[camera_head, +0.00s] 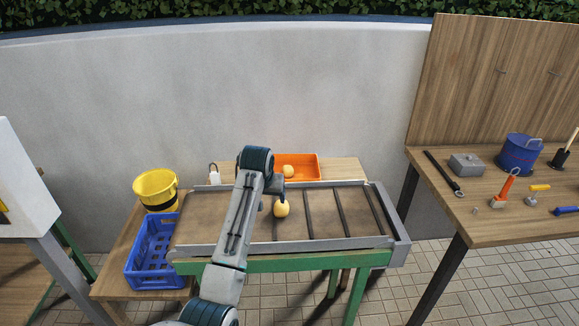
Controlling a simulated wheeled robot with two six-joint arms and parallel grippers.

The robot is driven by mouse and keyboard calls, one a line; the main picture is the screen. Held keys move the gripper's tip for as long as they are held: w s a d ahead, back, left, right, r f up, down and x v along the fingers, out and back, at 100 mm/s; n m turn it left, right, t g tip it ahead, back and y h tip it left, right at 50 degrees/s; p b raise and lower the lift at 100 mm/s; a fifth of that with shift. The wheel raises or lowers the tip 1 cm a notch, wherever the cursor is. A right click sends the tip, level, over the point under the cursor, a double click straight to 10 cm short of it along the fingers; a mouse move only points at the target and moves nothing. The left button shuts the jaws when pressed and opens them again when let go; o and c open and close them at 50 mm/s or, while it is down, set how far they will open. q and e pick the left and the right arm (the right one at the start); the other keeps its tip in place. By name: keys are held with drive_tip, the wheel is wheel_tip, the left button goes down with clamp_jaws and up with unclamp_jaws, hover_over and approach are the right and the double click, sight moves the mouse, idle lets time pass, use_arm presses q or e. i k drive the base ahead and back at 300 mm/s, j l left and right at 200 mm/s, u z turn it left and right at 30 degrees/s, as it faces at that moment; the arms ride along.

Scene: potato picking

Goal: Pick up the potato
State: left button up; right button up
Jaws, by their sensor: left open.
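A yellowish potato (281,209) lies on the brown belt of a sorting conveyor (345,250), near its middle. Another potato (288,171) sits in an orange crate (310,168) behind the conveyor. My left arm reaches up over the conveyor from the bottom of the view. My left gripper (276,190) is open, just above and slightly left of the potato on the belt; its fingers are small and dark, partly hidden by my arm. It holds nothing that I can see. My right gripper is out of view.
A blue crate (150,270) and a yellow bucket (155,186) stand on a wooden table left of the conveyor. A workbench (490,225) at the right holds a blue pot (519,156) and several tools. A pale wall (250,90) closes the back.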

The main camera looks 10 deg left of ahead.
sight(288, 171)
drive_tip(key=i+j, duration=0.1)
drive_tip(key=i, duration=1.1)
